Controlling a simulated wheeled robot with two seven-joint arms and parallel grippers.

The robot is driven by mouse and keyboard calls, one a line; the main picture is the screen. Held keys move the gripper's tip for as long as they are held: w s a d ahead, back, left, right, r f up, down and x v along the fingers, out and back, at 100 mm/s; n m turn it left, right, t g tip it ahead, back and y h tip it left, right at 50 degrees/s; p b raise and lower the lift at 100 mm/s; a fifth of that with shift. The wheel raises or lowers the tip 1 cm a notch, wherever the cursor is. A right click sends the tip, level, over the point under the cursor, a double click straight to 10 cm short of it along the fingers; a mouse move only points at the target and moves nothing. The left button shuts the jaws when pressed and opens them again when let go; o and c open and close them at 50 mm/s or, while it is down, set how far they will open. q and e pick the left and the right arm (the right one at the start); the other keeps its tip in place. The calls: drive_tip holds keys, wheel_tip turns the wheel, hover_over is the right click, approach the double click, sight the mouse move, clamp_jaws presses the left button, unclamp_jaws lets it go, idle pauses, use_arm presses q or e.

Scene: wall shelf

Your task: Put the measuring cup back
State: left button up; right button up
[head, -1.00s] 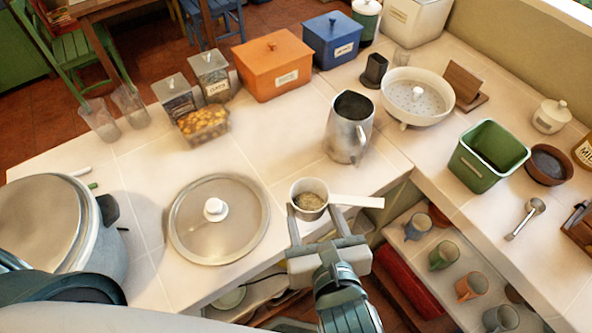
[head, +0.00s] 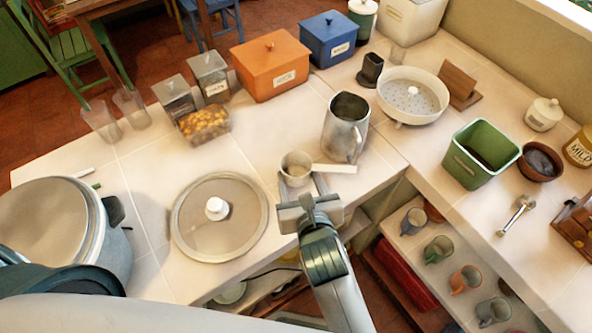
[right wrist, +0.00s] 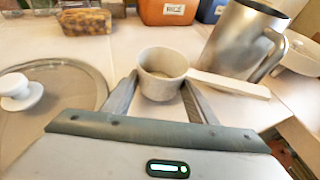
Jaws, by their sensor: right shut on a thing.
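The measuring cup (head: 296,166) is a small whitish cup with a long flat handle pointing right. It also shows in the right wrist view (right wrist: 163,74), upright or nearly so, with a pale inside. My right gripper (head: 299,186) is shut on the measuring cup, one finger on each side of its body. The cup is over the counter's front part, between the glass lid and the metal pitcher; I cannot tell whether it touches the counter. My left gripper is out of view.
A metal pitcher (head: 346,125) stands just behind the handle. A glass lid (head: 240,225) lies to the left, with a big pot (head: 110,235) beyond it. A white colander (head: 385,85) and a green bin (head: 460,165) are to the right. Mugs stand on the shelf below.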

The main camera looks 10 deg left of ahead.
sight(296, 173)
drive_tip(key=shift+f+p+x, duration=0.15)
drive_tip(key=shift+p+x, duration=0.15)
drive_tip(key=shift+x, duration=0.5)
drive_tip(key=shift+f+p+x, duration=0.15)
drive_tip(key=shift+p+x, duration=0.1)
drive_tip(key=shift+x, duration=0.5)
drive_tip(key=shift+w+f, duration=0.1)
drive_tip(key=shift+f, duration=0.2)
drive_tip(key=shift+f, duration=0.2)
drive_tip(key=o, duration=1.2)
drive_tip(key=shift+r, duration=0.1)
